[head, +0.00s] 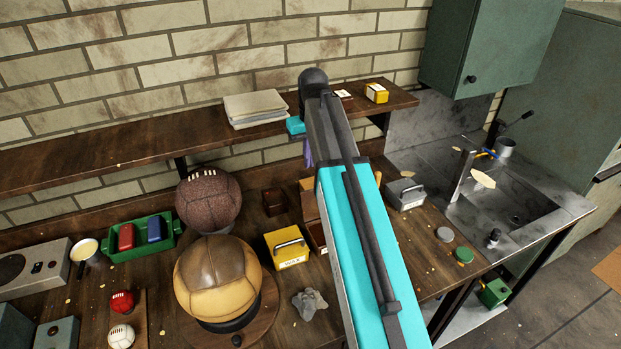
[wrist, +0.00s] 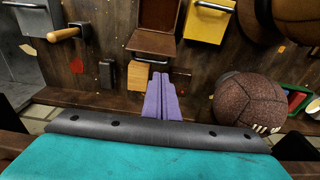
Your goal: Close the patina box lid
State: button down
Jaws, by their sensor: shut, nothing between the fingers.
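A brown wooden box (head: 318,238), which I take to be the patina box, stands on the workbench, partly hidden behind my arm in the head view. Its lid (head: 309,204) appears raised at the back. In the wrist view the box (wrist: 158,14) is at the top centre, with its brown inside showing and the lid (wrist: 150,43) on the near side. My gripper (wrist: 160,78) has purple fingers, shut and empty, just short of the lid in the picture. Contact cannot be told. In the head view the gripper (head: 308,152) is mostly hidden by my arm, near the shelf.
A yellow box (head: 287,246) stands left of the wooden box and a grey box (head: 405,194) right of it. A brown ball (head: 209,198) and a tan ball (head: 217,279) sit further left. A wall shelf (head: 120,160) crosses behind. A small wooden block (wrist: 138,75) is beside the fingers.

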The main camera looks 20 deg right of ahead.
jog(key=shift+s+d, duration=0.1)
jog(key=shift+d, duration=0.15)
notch_tip(320, 180, down, 10)
jog(key=w+b, duration=0.1)
jog(key=b, duration=0.5)
jog(key=shift+d+b, duration=0.15)
jog(key=shift+b, duration=0.15)
dwell(0.3)
